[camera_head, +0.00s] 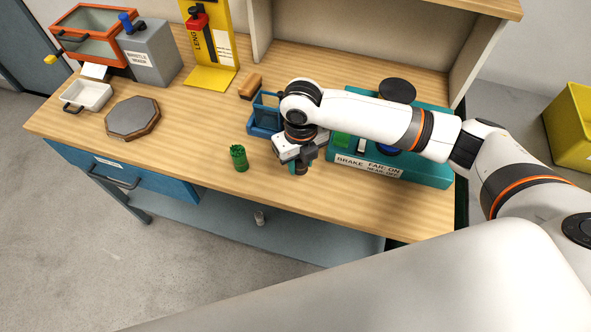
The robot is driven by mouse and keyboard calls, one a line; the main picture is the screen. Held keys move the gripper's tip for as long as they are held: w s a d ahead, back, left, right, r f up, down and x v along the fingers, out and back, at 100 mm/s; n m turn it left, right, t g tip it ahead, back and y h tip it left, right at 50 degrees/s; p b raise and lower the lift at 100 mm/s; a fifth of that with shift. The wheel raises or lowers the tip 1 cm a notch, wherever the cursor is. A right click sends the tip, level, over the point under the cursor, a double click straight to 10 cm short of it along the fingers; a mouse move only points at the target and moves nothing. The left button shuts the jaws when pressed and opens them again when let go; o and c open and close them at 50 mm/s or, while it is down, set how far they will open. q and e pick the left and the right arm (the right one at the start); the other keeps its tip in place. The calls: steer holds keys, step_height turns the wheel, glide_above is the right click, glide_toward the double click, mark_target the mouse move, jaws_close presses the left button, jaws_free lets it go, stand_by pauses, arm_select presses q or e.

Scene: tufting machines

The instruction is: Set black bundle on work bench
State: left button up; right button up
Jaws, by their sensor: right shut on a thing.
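The work bench (190,180) has a light wood top and fills the middle of the head view. My right gripper (299,164) reaches in from the right and points down over the front half of the bench top. It is shut on a small dark thing, probably the black bundle (301,172), mostly hidden by the fingers. I cannot tell whether the bundle touches the bench top. A green bundle (239,158) stands upright on the bench, left of the gripper. My left gripper is not in view.
A teal machine (432,171) labelled "BRAKE" stands close right of the gripper. A blue holder (263,122) is just behind it. A grey octagonal block (133,117), white tray (88,95) and yellow stand (212,77) are farther left. The front-left bench top is clear.

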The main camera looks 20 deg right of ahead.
mark_target(301, 181)
steer(key=shift+f, duration=0.55)
step_height(301, 181, down, 4)
steer(key=shift+d+r+p, duration=0.1)
steer(key=shift+r+p, duration=0.1)
steer(key=shift+p, duration=0.15)
steer(key=shift+f, duration=0.3)
steer(key=o, duration=1)
steer(key=shift+f, duration=0.15)
steer(key=shift+c, duration=0.2)
